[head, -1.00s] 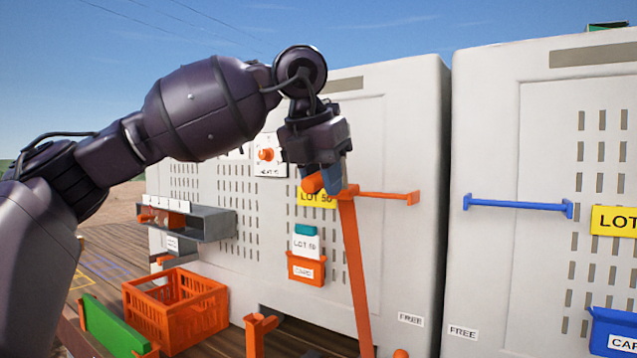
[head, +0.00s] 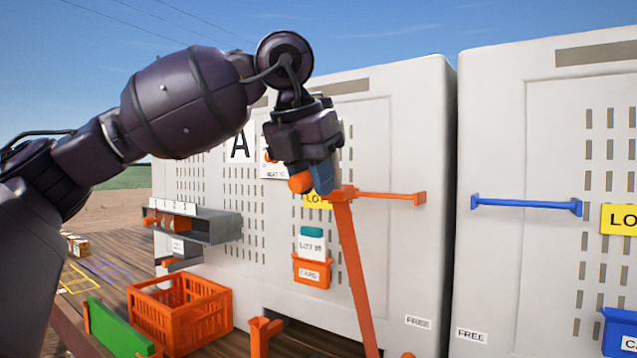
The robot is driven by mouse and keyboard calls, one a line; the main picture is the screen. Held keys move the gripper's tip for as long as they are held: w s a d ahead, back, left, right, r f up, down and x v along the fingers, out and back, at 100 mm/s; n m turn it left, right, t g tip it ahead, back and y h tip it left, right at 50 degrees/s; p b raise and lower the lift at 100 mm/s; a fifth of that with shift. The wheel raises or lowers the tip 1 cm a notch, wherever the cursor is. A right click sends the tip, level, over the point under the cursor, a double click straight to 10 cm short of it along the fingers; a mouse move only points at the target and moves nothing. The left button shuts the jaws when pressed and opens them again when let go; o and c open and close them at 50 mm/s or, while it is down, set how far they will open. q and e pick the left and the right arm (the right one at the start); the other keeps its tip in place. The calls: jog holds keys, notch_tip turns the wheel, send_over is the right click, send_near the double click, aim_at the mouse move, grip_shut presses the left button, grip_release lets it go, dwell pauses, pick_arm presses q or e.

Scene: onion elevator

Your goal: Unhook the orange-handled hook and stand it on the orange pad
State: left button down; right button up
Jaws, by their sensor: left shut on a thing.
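My left gripper (head: 322,176) is shut on an orange piece in front of the left grey cabinet. The rounded end of an orange handle (head: 300,182) sticks out to the left of the fingers. A long orange bar (head: 355,270) slants down from just right of the fingers past the lower frame edge; it looks like part of the same hook, but the join is hidden. Its top overlaps an orange rail (head: 390,196) on the cabinet; I cannot tell whether they touch. I cannot make out an orange pad. My right gripper is not in view.
The left cabinet (head: 410,265) carries a grey shelf (head: 215,226) and an orange card holder (head: 312,272). An orange crate (head: 180,315), a green panel (head: 115,328) and an orange bracket (head: 262,335) stand low. A right cabinet (head: 500,270) has a blue rail (head: 525,205).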

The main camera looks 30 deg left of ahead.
pick_arm(q)
jog(key=shift+s+a+b, duration=0.15)
jog(key=shift+s+b, duration=0.2)
jog(key=shift+s, duration=1.05)
jog(key=shift+s+a+b, duration=0.1)
jog(key=shift+s+b, duration=0.25)
jog(key=shift+s, duration=1)
